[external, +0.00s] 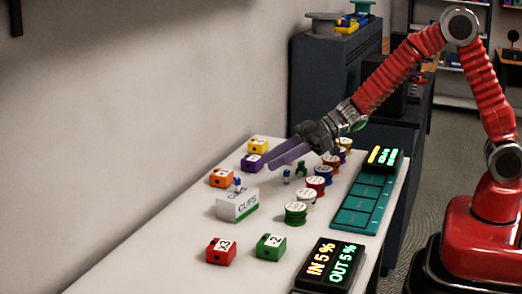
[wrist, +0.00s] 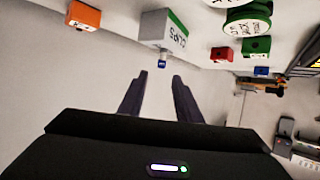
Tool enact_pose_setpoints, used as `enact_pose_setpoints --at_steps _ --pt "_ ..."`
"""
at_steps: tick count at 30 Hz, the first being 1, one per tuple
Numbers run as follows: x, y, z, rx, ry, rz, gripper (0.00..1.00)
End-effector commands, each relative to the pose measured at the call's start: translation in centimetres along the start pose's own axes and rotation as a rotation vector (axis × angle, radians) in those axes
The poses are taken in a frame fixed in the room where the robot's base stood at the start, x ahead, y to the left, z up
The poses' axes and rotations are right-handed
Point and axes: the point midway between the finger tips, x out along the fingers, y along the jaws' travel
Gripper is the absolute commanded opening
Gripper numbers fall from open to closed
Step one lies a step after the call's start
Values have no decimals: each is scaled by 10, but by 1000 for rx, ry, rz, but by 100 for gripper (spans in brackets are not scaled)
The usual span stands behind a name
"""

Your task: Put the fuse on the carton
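The carton (external: 230,209) is a white box with a green band and "CLIPS" lettering, standing on the table. A small blue piece (external: 238,184), which looks like the fuse, sits upright on its top. In the wrist view the picture is upside down: the carton (wrist: 156,27) is near the top and the blue piece (wrist: 162,64) shows at its top face. My gripper (external: 271,160) is above the table, behind and right of the carton. Its two purple fingers (wrist: 153,80) are apart with nothing between them.
Coloured blocks, including an orange one (external: 221,178), a red one (external: 220,251) and a green one (external: 271,247), stand around the carton. Spools (external: 295,213) line the right side beside a teal tray (external: 350,217). A display (external: 330,264) is at the near edge.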

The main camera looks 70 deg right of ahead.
Motion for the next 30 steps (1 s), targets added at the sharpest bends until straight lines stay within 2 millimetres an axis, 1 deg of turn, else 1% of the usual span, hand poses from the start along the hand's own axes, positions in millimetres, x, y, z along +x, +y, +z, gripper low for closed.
enact_pose_setpoints --at_steps 5,8,12,14,18,20,21,23,24,28,30 --pt "-20 18 -14 -12 -16 97 31" --pt "-43 35 -25 -14 -37 189 31" --pt "-82 56 -36 -3 -81 326 31" --pt "-100 63 -38 6 -102 380 31" --pt "-143 73 -41 39 -155 492 31" --pt "-162 75 -40 57 -180 534 31" --pt "-174 76 -39 70 -197 560 31" --pt "-193 75 -37 93 -224 595 31" --pt "-205 73 -35 107 -242 617 31" --pt "-244 64 -26 164 -302 673 31" --pt "-264 57 -19 196 -336 695 31"
